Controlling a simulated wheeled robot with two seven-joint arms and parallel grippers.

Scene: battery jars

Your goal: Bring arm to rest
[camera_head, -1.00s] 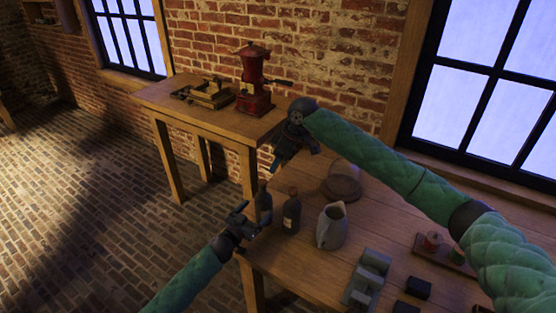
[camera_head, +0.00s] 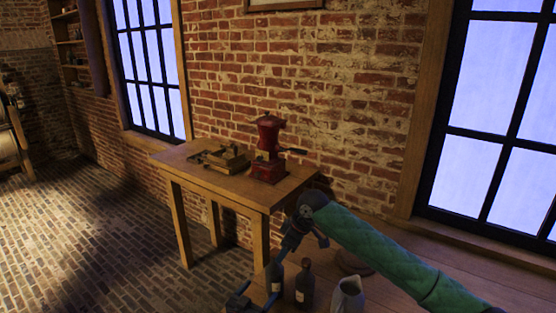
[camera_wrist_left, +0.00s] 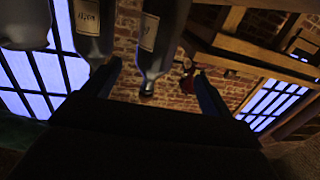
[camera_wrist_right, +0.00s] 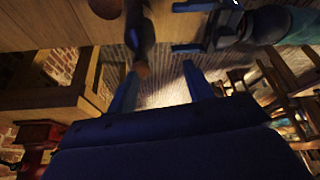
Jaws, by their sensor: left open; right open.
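My left gripper (camera_head: 238,302) is at the bottom edge, left of the bottles and partly cut off. Its fingers are apart in the left wrist view (camera_wrist_left: 155,85). A labelled bottle (camera_wrist_left: 158,40) shows beyond the gap, and I see no contact.
A grey jug (camera_head: 347,294) stands right of the bottles on the near table (camera_head: 440,258). The back table (camera_head: 185,160) carries a red mill (camera_head: 268,150) and a wooden device (camera_head: 222,158). A brick wall and windows stand behind. The floor at left is clear.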

